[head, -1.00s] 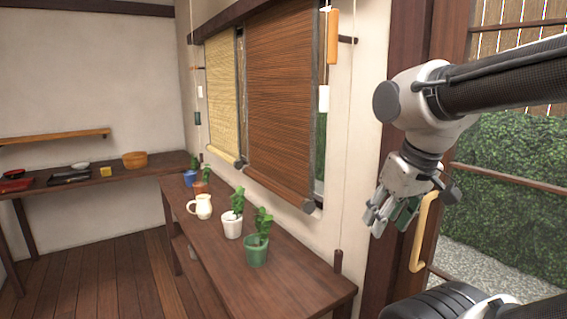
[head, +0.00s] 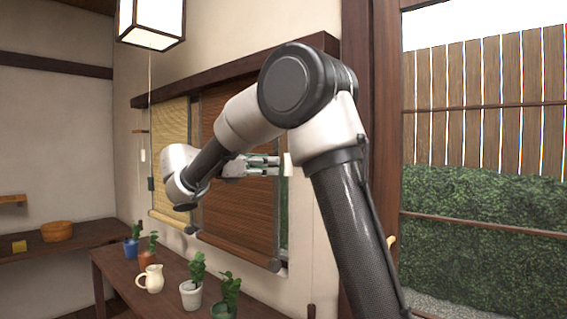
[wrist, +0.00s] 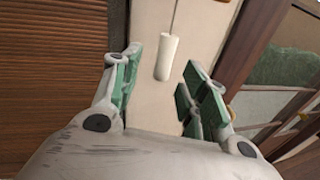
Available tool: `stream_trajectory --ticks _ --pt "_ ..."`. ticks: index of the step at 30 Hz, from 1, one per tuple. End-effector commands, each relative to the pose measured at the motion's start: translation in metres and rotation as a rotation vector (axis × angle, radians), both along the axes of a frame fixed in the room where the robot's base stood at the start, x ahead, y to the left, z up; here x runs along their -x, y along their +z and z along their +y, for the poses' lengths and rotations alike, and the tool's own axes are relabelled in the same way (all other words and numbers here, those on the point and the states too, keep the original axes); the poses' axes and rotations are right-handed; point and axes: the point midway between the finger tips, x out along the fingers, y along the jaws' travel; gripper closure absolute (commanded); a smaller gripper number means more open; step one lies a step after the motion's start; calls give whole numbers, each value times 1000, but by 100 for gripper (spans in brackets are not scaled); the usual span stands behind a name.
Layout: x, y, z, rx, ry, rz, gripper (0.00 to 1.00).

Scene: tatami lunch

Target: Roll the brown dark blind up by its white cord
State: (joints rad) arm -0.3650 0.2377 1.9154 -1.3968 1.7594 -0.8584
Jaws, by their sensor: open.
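The brown dark blind (head: 240,215) hangs mostly down over the window, partly hidden by my arm in the head view. It also fills the left of the wrist view (wrist: 55,70). The white cord's pull (wrist: 167,58), a small white cylinder, hangs upright on its thin cord against the pale wall, right of the blind. It shows partly beside my arm in the head view (head: 287,165). My gripper (head: 276,163) is open and empty, pointing at the pull. In the wrist view the pull appears in the gap between the green-padded fingers (wrist: 161,66); I cannot tell how far beyond the tips.
A pale straw blind (head: 168,155) hangs left of the brown one. Below stands a long table (head: 130,285) with a cream jug (head: 151,279) and several potted plants. A lantern (head: 151,22) hangs above. A dark door post (head: 372,120) stands at the right.

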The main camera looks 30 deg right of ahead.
Motion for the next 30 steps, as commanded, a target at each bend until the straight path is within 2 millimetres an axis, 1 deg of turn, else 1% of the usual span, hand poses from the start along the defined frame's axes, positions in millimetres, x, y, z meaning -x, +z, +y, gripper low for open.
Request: stream_trajectory --ticks 2,5,7,15,19,24,30 --pt "4 8 1 46 -15 56 56" --pt "7 9 -3 54 -26 99 56" --pt "6 9 -10 52 -26 106 56" --pt "3 8 -56 51 -27 105 56" --pt "1 8 -71 50 -26 105 56" --pt "0 8 -78 50 -23 104 56" --pt "0 8 -78 50 -22 104 56"
